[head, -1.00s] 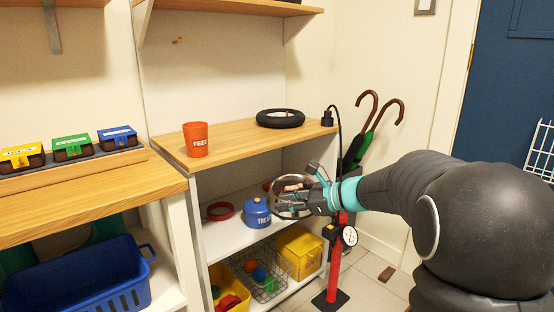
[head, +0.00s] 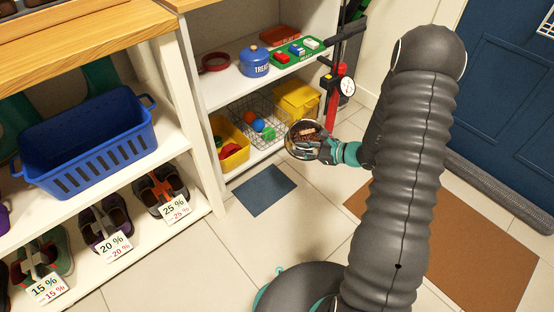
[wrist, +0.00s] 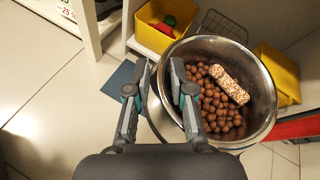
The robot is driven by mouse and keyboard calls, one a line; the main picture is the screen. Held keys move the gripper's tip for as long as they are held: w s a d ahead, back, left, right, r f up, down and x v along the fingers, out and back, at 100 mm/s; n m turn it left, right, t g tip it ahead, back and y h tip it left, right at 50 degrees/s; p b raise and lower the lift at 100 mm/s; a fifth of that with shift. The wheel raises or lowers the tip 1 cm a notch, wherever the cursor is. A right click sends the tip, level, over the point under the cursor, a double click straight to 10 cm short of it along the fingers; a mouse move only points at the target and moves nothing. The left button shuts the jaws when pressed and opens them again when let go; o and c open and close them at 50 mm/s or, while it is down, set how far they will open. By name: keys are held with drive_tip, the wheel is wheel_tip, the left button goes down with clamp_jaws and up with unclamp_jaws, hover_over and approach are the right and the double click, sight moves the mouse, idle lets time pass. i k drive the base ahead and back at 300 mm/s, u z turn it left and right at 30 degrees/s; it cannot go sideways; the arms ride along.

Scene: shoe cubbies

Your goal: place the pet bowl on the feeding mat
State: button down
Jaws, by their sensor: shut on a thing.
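The pet bowl is a shiny metal bowl (head: 296,148) full of brown kibble with a pale speckled bar on top; it fills the right of the wrist view (wrist: 262,112). My gripper (wrist: 160,92) is shut on the bowl's near left wall, one finger inside and one outside. In the head view my gripper (head: 328,150) partly hides the bowl. The bowl looks held above the floor, roughly level. The feeding mat seems to be the blue-grey mat (head: 264,190) on the tiles, left of and below the bowl in the head view. Part of it shows in the wrist view (wrist: 118,78).
Behind stands a shelf with a yellow bin (head: 232,148), a wire basket (head: 240,110) and a blue treat tin (head: 255,62). A red pump (head: 331,108) stands close behind the bowl. Shoes and a blue basket (head: 88,140) are left. A brown doormat (head: 485,250) lies right.

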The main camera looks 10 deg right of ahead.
sight(264, 188)
drive_tip(key=k, duration=1.15)
drive_tip(key=z, duration=0.75)
drive_tip(key=i, duration=0.7)
drive_tip(key=u, duration=0.25)
